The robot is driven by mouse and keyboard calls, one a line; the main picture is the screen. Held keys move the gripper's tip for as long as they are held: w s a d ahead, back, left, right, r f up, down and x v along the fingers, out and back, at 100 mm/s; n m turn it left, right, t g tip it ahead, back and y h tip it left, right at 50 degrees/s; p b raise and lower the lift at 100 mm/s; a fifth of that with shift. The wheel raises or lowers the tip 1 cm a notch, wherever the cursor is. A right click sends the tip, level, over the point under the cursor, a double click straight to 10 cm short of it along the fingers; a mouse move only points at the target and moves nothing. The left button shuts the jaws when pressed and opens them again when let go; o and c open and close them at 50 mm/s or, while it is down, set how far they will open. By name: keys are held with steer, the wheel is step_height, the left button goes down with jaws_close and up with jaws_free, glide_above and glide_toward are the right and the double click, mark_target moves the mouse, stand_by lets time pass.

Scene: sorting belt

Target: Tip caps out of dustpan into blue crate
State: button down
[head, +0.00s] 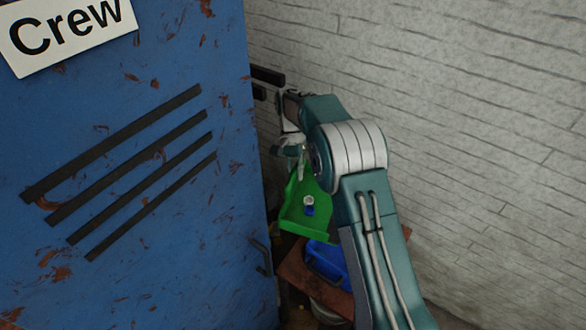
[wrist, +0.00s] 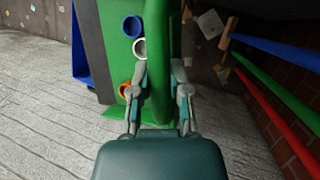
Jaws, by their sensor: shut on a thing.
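My gripper (head: 290,147) is shut on the handle of the green dustpan (head: 305,217). In the wrist view my gripper (wrist: 160,68) has one finger on each side of the green handle, and the dustpan (wrist: 112,50) lies beyond. A blue cap (wrist: 132,26), a white cap (wrist: 140,49) and an orange cap (wrist: 125,89) show on the pan. In the head view a white cap and a blue cap show close together in the pan. The blue crate (head: 325,262) is below the pan, partly hidden by it and by my arm.
The crate rests on a rusty brown surface (head: 297,268). A tall blue locker (head: 150,220) with a Crew sign stands close on the left. A pale wall (head: 470,130) is on the right. The wrist view shows coloured rails (wrist: 270,88) at the right.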

steer(key=shift+a+f, duration=0.25)
steer(key=shift+f, duration=0.65)
steer(key=shift+a+f, duration=0.25)
steer(key=shift+f, duration=0.6)
steer(key=d+y, duration=0.1)
steer(key=y, duration=0.1)
steer(key=d+t, duration=0.1)
steer(key=shift+s+d+r+n+y, duration=0.2)
steer(key=shift+s+d+n+y, duration=0.1)
steer(key=shift+s+d+y, duration=0.1)
steer(key=shift+s+d+r+n+t+y, duration=0.15)
steer(key=shift+d+r+y, duration=0.2)
steer(key=shift+d, duration=0.25)
steer(key=shift+s+d+r+n+t+y, duration=0.1)
steer(key=shift+s+d+r+y, duration=0.1)
steer(key=shift+d+r+y, duration=0.3)
steer(key=shift+s+d+r+n+t+y, duration=0.15)
steer(key=shift+d+r+y, duration=0.1)
steer(key=shift+d, duration=0.4)
steer(key=s+d+r+n+t+y, duration=0.1)
steer(key=s+d+y, duration=0.2)
steer(key=d, duration=0.6)
steer(key=s+d+n+y, duration=0.1)
steer(key=s+d+y, duration=0.2)
steer(key=d+y, duration=0.3)
steer(key=d, duration=0.4)
steer(key=shift+d+r+t+y, duration=0.2)
steer(key=shift+r+t+y, duration=0.1)
steer(key=shift+r+t, duration=0.1)
steer(key=shift+s, duration=0.1)
